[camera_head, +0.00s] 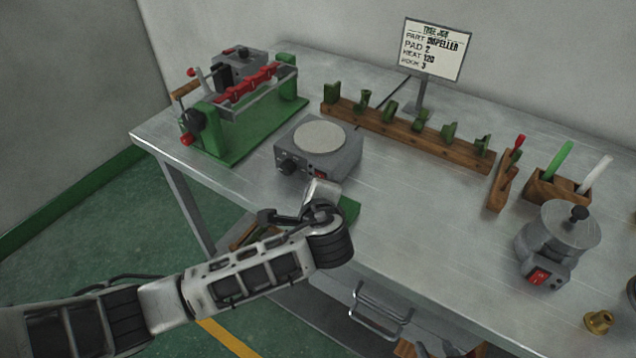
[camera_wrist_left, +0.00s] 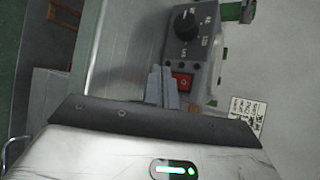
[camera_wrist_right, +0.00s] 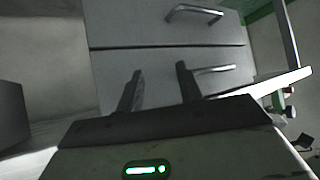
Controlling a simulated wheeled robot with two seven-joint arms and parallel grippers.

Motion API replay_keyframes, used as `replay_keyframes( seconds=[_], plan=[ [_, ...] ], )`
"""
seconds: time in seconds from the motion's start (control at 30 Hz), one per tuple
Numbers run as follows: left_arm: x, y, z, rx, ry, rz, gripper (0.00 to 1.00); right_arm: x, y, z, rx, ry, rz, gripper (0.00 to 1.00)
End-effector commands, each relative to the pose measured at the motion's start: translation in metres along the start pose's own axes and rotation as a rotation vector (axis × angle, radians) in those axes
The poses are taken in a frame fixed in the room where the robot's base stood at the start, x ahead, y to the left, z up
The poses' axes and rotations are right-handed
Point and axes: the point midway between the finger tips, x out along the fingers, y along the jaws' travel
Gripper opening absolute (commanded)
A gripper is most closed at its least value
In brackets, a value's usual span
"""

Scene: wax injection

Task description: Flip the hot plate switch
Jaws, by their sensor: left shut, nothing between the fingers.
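The hot plate (camera_head: 318,150) is a grey box with a pale round top, on the table's left half. Its front has a black dial (camera_wrist_left: 186,24) and a red rocker switch (camera_wrist_left: 181,81), both clear in the left wrist view. My left gripper (camera_wrist_left: 160,72) is shut and empty, its fingertips just left of the red switch in that view; I cannot tell whether they touch the hot plate. My right gripper (camera_wrist_right: 157,78) is open and empty, facing the drawers.
A green-based clamp fixture (camera_head: 240,110) stands left of the hot plate. A wooden rack (camera_head: 400,133) of green pieces and a sign (camera_head: 433,50) are behind it. A grey pot (camera_head: 555,240) stands at right. Drawers with a handle (camera_head: 380,302) are below the table.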

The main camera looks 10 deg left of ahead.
Motion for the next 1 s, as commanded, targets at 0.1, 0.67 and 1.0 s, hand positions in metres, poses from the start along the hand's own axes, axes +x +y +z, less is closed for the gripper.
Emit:
replay_keyframes(
  seconds=[0.1, 0.67, 1.0],
  plan=[
    [0.001, -0.0016, -0.0011, -0.001, 0.0, 0.0, 0.0, -0.0006, -0.0001, -0.0004, 0.0, -0.001, 0.0, 0.36],
    [0.006, -0.0047, -0.0046, 0.0, 0.0, 0.0, 0.0, -0.0014, -0.0007, -0.0014, 0.0, -0.001, -0.001, 0.36],
    [0.0086, -0.0064, -0.0065, 0.0, 0.0, 0.0, 0.0, -0.0013, -0.001, -0.0015, 0.0, -0.001, -0.002, 0.36]
  ],
)
